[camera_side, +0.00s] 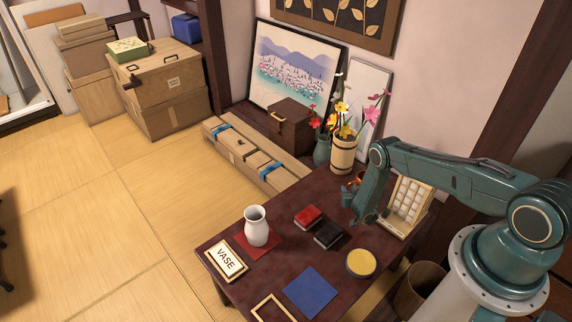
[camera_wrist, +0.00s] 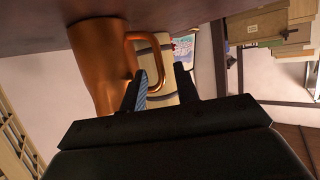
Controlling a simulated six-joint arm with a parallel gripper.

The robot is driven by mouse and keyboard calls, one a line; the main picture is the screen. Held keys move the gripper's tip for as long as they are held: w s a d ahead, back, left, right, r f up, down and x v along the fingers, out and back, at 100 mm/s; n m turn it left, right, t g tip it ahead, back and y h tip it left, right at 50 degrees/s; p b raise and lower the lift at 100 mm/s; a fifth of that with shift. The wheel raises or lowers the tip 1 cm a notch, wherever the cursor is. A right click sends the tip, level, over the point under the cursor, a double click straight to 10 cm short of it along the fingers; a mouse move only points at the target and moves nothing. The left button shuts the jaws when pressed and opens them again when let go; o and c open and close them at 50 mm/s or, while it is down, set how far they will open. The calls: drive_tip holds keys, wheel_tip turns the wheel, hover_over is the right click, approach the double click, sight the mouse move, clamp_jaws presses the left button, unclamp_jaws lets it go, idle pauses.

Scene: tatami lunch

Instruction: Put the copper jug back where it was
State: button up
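The copper jug (camera_wrist: 100,62) fills the upper left of the wrist view, with its loop handle (camera_wrist: 158,70) toward my gripper (camera_wrist: 160,88). My gripper's two dark fingers stand apart, with the handle seen in the gap between them. I cannot tell whether either finger touches it. In the side view a small copper-orange part of the jug (camera_side: 361,178) shows behind my arm, at the back of the dark red table (camera_side: 330,262). Most of the jug and my fingertips are hidden there.
A wooden flower bucket (camera_side: 343,155) stands close behind my arm, and a framed rack (camera_side: 408,207) stands to its right. On the table are a white vase (camera_side: 256,227), a VASE sign (camera_side: 226,260), red (camera_side: 307,217) and black (camera_side: 328,236) boxes, a yellow-topped round item (camera_side: 361,263) and a blue cloth (camera_side: 313,291).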

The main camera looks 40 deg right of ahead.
drive_tip(key=v, duration=1.1)
idle(0.6)
idle(0.4)
drive_tip(key=shift+r, duration=0.15)
